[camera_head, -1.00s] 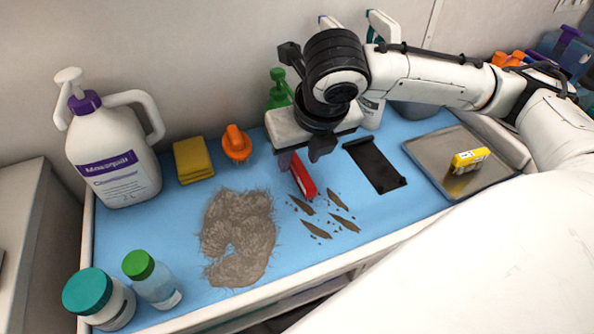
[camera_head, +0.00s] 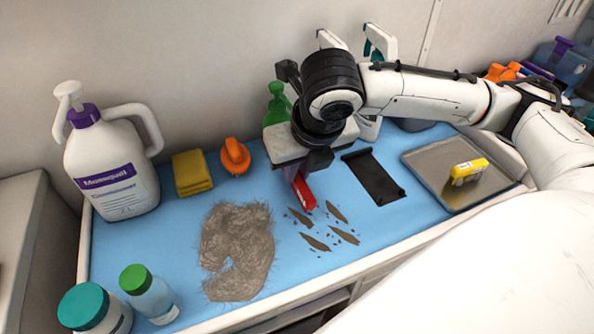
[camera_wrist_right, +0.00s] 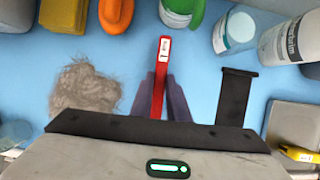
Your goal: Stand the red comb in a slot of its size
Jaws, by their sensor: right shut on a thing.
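The red comb (camera_head: 304,193) is over the blue work surface, left of the black flat object. My right gripper (camera_head: 301,174) reaches down on it from above, its jaws closed around it. In the right wrist view, the red comb (camera_wrist_right: 162,62) with a small white label stands between the two grey-purple fingers (camera_wrist_right: 160,100), which press on its sides. Its lower end is hidden, and I cannot tell whether it still touches the surface. No slotted holder is clearly visible. My left gripper is not in view.
A matted fur heap (camera_head: 238,245) and several brown scraps (camera_head: 315,242) lie in front. A black flat object (camera_head: 374,178) and a metal tray (camera_head: 440,187) with a yellow box (camera_head: 469,171) are to the right. A white jug (camera_head: 112,170), yellow cloths (camera_head: 192,172) and an orange brush (camera_head: 235,157) stand left.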

